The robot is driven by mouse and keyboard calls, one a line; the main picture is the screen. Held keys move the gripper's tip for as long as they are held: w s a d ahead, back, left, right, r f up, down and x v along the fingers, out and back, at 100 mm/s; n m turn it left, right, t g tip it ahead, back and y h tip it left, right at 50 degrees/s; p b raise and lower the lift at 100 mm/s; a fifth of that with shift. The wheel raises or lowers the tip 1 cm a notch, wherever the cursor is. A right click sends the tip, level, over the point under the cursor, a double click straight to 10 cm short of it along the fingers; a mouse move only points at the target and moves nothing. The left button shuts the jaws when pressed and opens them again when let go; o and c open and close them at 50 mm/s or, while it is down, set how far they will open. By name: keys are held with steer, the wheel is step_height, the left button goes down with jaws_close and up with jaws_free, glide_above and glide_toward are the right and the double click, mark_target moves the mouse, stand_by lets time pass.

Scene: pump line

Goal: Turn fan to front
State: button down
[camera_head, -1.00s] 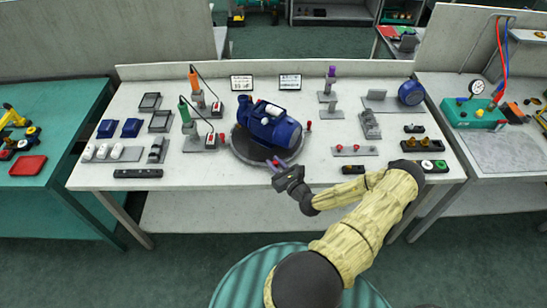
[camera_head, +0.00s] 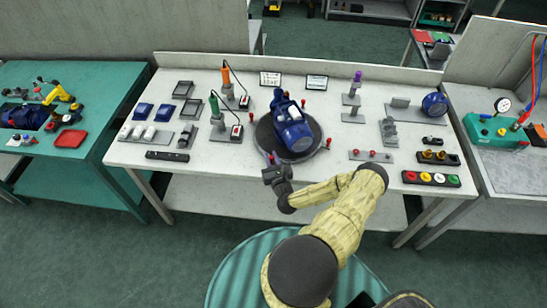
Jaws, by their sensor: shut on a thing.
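A blue pump motor (camera_head: 290,128) with a lighter part on its side lies on a dark round turntable (camera_head: 262,131) in the middle of the table. Its long axis runs from the back to the front, slightly rightward. I cannot tell which end is the fan. One red-topped knob (camera_head: 328,143) stands at the turntable's right edge. My gripper (camera_head: 271,160) is at the front-left edge of the turntable, shut on a second red knob (camera_head: 271,156), which it mostly hides.
Green and orange tools on stands (camera_head: 217,112) are left of the turntable. A grey plate with red pegs (camera_head: 371,156) and a button box (camera_head: 431,178) are at right. Two small signs (camera_head: 270,78) stand behind. The table's front edge is close to my gripper.

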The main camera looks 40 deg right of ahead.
steer(key=shift+w+a+p, duration=0.3)
steer(key=shift+w+p, duration=0.05)
steer(key=shift+w, duration=0.35)
steer(key=c, duration=1.4)
jaws_free()
steer(key=shift+o, duration=0.2)
steer(key=b+v, duration=0.3)
steer(key=v, duration=1.4)
steer(key=shift+s+b, duration=0.15)
steer(key=shift+b, duration=0.25)
steer(key=shift+a, duration=0.1)
